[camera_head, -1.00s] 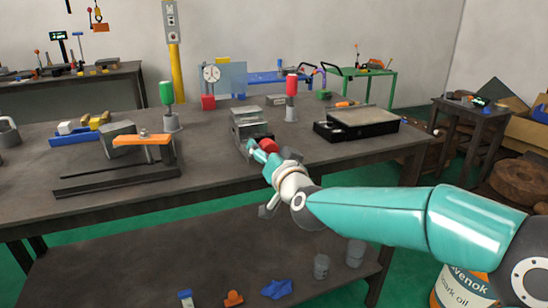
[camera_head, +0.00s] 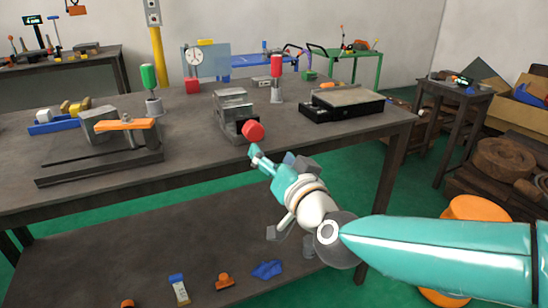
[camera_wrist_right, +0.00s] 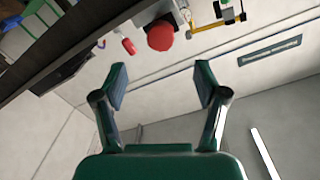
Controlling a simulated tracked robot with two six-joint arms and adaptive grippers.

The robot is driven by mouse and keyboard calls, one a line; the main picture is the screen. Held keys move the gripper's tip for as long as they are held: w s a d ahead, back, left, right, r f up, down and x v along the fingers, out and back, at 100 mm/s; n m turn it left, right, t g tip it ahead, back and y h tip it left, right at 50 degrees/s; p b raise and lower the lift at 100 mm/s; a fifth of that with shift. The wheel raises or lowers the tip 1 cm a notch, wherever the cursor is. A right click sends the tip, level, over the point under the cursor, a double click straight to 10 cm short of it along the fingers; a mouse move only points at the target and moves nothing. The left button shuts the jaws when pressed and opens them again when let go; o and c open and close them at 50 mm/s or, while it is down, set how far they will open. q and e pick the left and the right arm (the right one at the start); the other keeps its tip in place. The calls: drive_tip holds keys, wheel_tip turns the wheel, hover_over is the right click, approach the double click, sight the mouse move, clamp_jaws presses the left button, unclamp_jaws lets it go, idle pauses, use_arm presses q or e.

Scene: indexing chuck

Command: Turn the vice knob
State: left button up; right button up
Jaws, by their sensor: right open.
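The grey vice (camera_head: 231,108) stands near the front edge of the workbench. Its red knob (camera_head: 253,131) faces the front. The knob also shows in the right wrist view (camera_wrist_right: 160,37), beyond and roughly centred between my fingertips. My right gripper (camera_head: 278,158) is in front of and a little below the knob, apart from it. In the wrist view its two fingers (camera_wrist_right: 161,78) are spread, with nothing between them. My left gripper is not in view.
The bench front near the knob is clear. A lower shelf (camera_head: 120,255) is below.

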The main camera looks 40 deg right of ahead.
sight(256, 135)
idle(0.3)
drive_tip(key=s+n+p, duration=0.1)
drive_tip(key=s+n, duration=0.3)
drive_tip(key=shift+y, duration=0.6)
drive_tip(key=w+d, duration=0.1)
drive_tip(key=w, duration=0.4)
drive_tip(key=w+d+b, duration=0.1)
drive_tip(key=w, duration=0.4)
drive_tip(key=w+d, duration=0.1)
drive_tip(key=w, duration=0.5)
drive_tip(key=shift+d+f, duration=0.1)
drive_tip(key=shift+d, duration=0.1)
